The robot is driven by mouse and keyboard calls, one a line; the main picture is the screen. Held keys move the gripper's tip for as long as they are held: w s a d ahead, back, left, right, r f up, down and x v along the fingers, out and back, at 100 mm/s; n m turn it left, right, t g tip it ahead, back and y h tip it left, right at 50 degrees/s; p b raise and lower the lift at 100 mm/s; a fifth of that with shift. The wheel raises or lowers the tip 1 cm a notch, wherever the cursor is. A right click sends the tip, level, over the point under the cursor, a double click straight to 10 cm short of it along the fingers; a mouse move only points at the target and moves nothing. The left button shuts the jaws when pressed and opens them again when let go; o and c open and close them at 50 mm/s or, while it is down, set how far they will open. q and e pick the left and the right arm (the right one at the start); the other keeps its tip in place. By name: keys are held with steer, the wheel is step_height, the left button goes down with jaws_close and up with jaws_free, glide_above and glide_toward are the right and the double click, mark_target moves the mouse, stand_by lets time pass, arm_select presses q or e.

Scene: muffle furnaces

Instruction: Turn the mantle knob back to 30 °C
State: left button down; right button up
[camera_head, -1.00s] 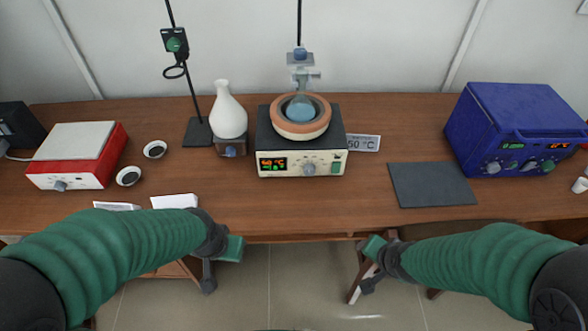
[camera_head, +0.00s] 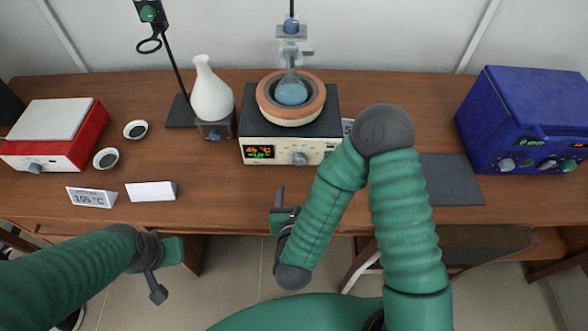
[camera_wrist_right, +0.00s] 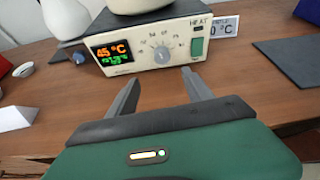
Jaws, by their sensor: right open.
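The heating mantle (camera_head: 290,125) has a cream front, a black top and a terracotta bowl holding a round flask of blue liquid (camera_head: 292,90). Its grey knob (camera_head: 299,158) is on the front; the right wrist view shows the knob (camera_wrist_right: 161,53) ahead of my fingers. The mantle display (camera_wrist_right: 112,51) reads 45 °C in orange above a green line. My right gripper (camera_head: 281,200) is in front of the mantle near the table's front edge. Its two fingers (camera_wrist_right: 160,88) are open and empty, apart from the knob. My left gripper (camera_head: 163,265) hangs below the table edge; its jaws are unclear.
A green switch (camera_wrist_right: 197,49) is right of the knob. A sign (camera_wrist_right: 223,27) stands behind my right arm in the head view. A white vase (camera_head: 211,95) is left of the mantle, a dark mat (camera_head: 455,180) right. Bare table lies before the mantle.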

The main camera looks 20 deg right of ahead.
mark_target(299, 163)
steer(key=x, duration=0.8)
steer(key=d+x, duration=0.1)
steer(key=x, duration=0.4)
steer(key=shift+s+f, duration=0.15)
steer(key=shift+w+a+f, duration=0.15)
steer(key=shift+w+f, duration=0.05)
steer(key=shift+w, duration=0.4)
steer(key=shift+c, duration=0.2)
jaws_close()
